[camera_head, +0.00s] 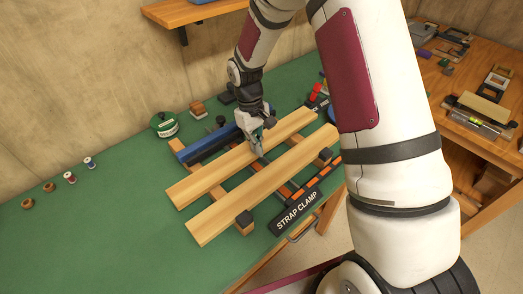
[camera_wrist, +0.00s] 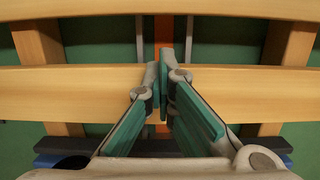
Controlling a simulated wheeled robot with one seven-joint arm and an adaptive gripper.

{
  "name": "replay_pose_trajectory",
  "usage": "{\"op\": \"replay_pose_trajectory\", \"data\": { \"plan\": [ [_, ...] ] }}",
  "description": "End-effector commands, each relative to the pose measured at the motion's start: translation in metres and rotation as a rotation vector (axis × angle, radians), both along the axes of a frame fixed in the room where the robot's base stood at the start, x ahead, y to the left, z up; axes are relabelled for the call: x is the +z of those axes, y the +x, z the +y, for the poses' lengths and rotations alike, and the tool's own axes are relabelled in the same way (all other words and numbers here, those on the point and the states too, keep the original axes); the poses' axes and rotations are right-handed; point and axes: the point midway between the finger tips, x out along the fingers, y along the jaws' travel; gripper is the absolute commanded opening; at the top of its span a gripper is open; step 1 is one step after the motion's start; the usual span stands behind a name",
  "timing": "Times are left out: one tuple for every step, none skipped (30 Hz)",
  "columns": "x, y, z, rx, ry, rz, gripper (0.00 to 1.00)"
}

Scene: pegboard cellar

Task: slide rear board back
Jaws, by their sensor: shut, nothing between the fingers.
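My gripper (camera_head: 261,154) is shut and empty, pointing down at the rear board's front edge about midway along. In the wrist view its fingertips (camera_wrist: 166,62) reach past that edge over the gap; contact cannot be told. A blue bar (camera_head: 208,145) lies behind the rear board.
An orange strap (camera_wrist: 163,31) runs under the boards. A green tin (camera_head: 164,125) and several spools stand along the back of the green bench (camera_head: 100,218). The bench's left part is mostly clear.

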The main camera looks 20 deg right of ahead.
Motion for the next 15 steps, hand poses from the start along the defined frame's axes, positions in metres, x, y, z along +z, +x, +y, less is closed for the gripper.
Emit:
{"op": "replay_pose_trajectory", "data": {
  "plan": [
    [-0.006, 0.000, 0.004, 0.003, 0.006, -0.001, 0.00],
    [-0.006, 0.000, 0.004, 0.003, 0.006, -0.001, 0.00],
    [-0.006, 0.000, 0.004, 0.004, 0.006, -0.001, 0.00],
    [-0.006, 0.000, 0.004, 0.004, 0.007, 0.000, 0.00],
    [-0.006, 0.000, 0.004, 0.004, 0.007, 0.000, 0.00],
    [-0.006, 0.000, 0.004, 0.005, 0.007, 0.001, 0.00],
    [-0.006, 0.000, 0.005, 0.005, 0.007, 0.001, 0.00],
    [-0.006, 0.000, 0.005, 0.005, 0.008, 0.000, 0.00],
    [-0.004, 0.000, 0.005, 0.005, 0.008, 0.000, 0.00],
    [-0.002, 0.000, 0.005, 0.005, 0.008, 0.000, 0.00],
    [0.000, 0.000, 0.005, 0.005, 0.008, -0.001, 0.00],
    [0.004, -0.001, 0.005, 0.005, 0.008, -0.001, 0.00],
    [0.006, -0.001, 0.005, 0.005, 0.008, -0.001, 0.00],
    [0.008, -0.001, 0.005, 0.005, 0.008, 0.000, 0.00],
    [0.010, -0.001, 0.004, 0.004, 0.006, 0.000, 0.00]
  ]
}}
